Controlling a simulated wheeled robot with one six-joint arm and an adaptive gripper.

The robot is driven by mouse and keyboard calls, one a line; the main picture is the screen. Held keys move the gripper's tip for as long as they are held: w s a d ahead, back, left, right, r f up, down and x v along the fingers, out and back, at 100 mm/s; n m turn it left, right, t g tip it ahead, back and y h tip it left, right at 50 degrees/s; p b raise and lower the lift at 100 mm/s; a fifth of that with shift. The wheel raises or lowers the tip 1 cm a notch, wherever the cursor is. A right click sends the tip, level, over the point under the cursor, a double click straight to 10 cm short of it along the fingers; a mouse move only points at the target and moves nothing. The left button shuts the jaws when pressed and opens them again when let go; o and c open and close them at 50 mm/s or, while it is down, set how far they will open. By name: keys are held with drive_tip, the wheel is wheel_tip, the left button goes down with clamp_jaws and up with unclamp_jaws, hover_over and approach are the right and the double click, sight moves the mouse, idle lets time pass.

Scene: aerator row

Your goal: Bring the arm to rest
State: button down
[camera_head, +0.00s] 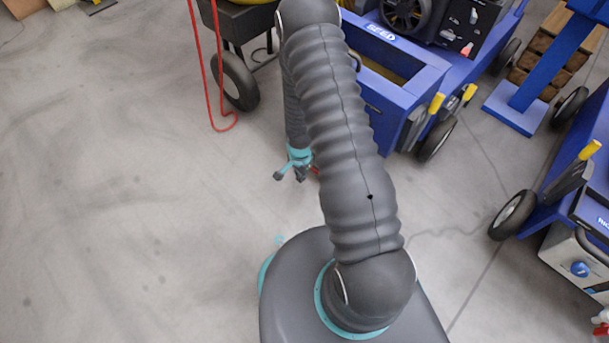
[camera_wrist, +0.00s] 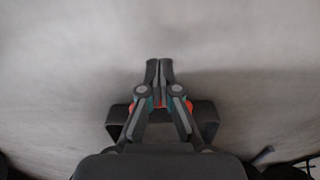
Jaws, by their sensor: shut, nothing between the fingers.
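My gripper (camera_wrist: 160,72) shows in the wrist view with its two dark fingertips together and nothing between them. It points at bare grey floor. In the head view my gripper (camera_head: 288,177) hangs low, partly hidden behind my thick grey ribbed arm. The arm rises from my base at the bottom and bends over at the top, with the forearm hanging down. The gripper is apart from the machines around it, over or near the concrete floor.
A blue machine (camera_head: 415,88) with black wheels stands just right of my arm. A dark wheeled cart (camera_head: 236,80) with a red hose (camera_head: 213,75) stands behind left. More blue machines (camera_head: 570,185) are at right, beside a blue stand (camera_head: 540,85). The floor (camera_head: 110,190) at left is clear.

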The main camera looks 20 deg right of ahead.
wheel_tip(320, 180, up, 8)
drive_tip(key=p, duration=0.1)
drive_tip(key=shift+f, duration=0.1)
drive_tip(key=s+r+n+g, duration=0.3)
drive_tip(key=s+r+n, duration=0.15)
drive_tip(key=s, duration=0.25)
drive_tip(key=s+a+r+n+t+p, duration=0.1)
drive_tip(key=s+r+n+t+p, duration=0.1)
drive_tip(key=r, duration=1.4)
drive_tip(key=s+a+r+n+t+p, duration=0.1)
drive_tip(key=s+r+n+t+p, duration=0.2)
drive_tip(key=r, duration=1.3)
drive_tip(key=s+r+n+t+p, duration=0.3)
drive_tip(key=s+r, duration=0.5)
drive_tip(key=r, duration=0.9)
drive_tip(key=shift+a+t, duration=0.3)
drive_tip(key=shift+a, duration=0.1)
